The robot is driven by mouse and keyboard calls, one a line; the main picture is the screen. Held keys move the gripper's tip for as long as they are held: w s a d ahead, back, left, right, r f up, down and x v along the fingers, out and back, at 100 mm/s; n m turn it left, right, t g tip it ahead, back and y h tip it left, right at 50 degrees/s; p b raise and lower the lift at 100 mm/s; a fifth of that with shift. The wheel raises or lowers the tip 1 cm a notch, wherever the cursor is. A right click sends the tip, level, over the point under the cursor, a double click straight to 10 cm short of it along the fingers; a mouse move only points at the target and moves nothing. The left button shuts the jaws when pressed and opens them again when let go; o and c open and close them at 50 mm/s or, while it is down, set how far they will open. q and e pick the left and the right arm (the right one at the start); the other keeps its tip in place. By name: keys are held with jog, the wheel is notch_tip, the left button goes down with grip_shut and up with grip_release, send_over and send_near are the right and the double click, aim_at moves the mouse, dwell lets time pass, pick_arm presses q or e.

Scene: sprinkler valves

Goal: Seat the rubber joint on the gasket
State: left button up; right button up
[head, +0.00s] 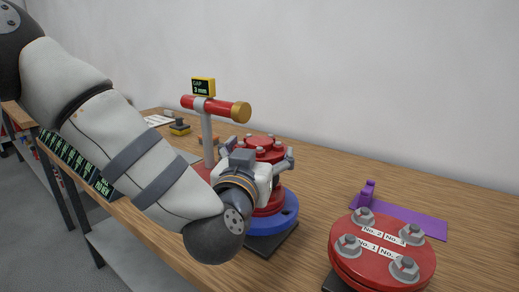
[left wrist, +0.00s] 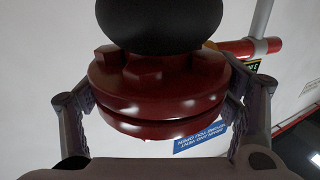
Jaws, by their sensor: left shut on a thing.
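My left gripper (head: 258,153) is at the red flanged stack beside the gauge post, its fingers on either side of a red bolted flange. In the left wrist view, my left gripper (left wrist: 160,95) is shut on a dark red double flange with bolt heads and a black rounded body, which looks like the rubber joint (left wrist: 157,104). In the head view, the joint's red bolted top (head: 264,146) shows above the gripper. Below is a blue ring (head: 285,215) on a dark base; whether it is the gasket, and whether the joint touches it, I cannot tell. My right gripper is not in view.
A red bolted flange (head: 380,252) with number labels stands front right, before a purple mat (head: 415,222) holding a small purple item. Left of the stack rise a grey post, a red bar (head: 215,106) and a yellow-framed display (head: 203,86). The wall is behind.

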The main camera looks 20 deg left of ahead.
pick_arm(q)
jog(key=shift+f, duration=0.15)
jog(key=o, duration=1.9)
jog(key=shift+f, duration=0.2)
